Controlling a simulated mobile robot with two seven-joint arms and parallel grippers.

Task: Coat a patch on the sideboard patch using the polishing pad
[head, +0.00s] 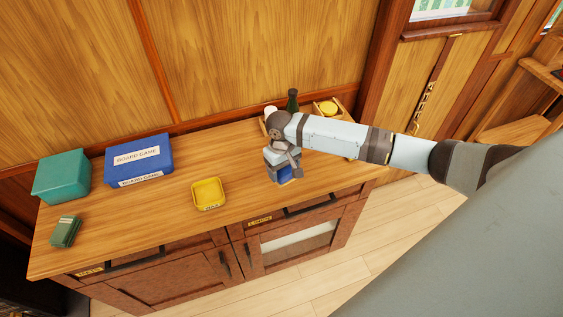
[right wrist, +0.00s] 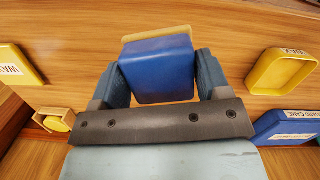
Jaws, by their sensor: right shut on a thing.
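My right gripper (head: 284,165) is shut on the polishing pad (right wrist: 157,72), a blue block with a pale yellow-tan layer at its far edge. The pad (head: 284,174) is over the right part of the wooden sideboard top (head: 150,222); I cannot tell whether it touches the wood. A yellow tray (head: 208,195) labelled WAX sits on the top, left of the pad and apart from it. It also shows in the right wrist view (right wrist: 285,74). I cannot make out a marked patch on the sideboard. My left gripper is not in view.
A blue board game box (head: 139,160), a teal box (head: 62,178) and a small green box (head: 66,231) stand at the left. Behind my right arm are a dark bottle (head: 293,100) and a wooden holder with a yellow item (head: 327,107). The front middle is clear.

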